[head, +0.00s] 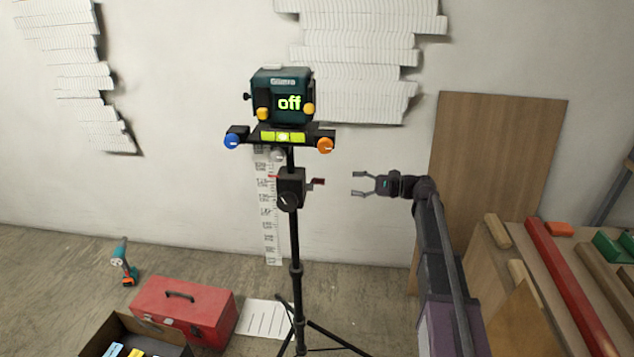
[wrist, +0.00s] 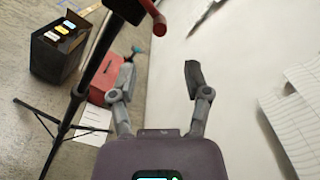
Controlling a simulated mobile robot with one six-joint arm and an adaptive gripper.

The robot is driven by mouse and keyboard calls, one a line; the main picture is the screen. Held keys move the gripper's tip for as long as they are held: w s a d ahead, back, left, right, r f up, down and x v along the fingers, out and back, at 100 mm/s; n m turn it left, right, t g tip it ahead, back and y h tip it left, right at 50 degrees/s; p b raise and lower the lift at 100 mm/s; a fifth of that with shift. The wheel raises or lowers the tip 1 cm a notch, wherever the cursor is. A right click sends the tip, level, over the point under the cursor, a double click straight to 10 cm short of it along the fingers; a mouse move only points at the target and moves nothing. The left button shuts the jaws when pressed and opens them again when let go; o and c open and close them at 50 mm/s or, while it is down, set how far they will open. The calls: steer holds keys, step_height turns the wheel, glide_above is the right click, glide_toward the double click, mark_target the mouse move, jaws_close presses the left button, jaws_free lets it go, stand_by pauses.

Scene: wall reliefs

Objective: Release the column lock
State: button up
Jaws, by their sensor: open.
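A black tripod column (head: 296,240) carries a black clamp block (head: 291,184) at mid-height. A red lever (head: 318,183) sticks out of the block's right side, and a thin red handle (head: 273,178) shows on its left. A round black knob (head: 289,202) sits on the block's front. No label tells which part is the column lock. My gripper (head: 356,184) is open and empty, just right of the red lever at about its height, apart from it. In the wrist view the red lever (wrist: 155,20) and part of the block (wrist: 126,8) show at the top, beyond my open fingers (wrist: 159,80).
A green laser device (head: 283,95) reading "off" stands atop the column, over a plate with a blue knob (head: 232,141) and an orange knob (head: 325,145). A red toolbox (head: 183,308) and an open black box (head: 137,339) are on the floor. A workbench (head: 500,280) is at right.

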mark_target(316, 181)
steer(key=a, duration=1.1)
steer(key=shift+w+a, duration=0.2)
steer(key=shift+a, duration=0.1)
jaws_close()
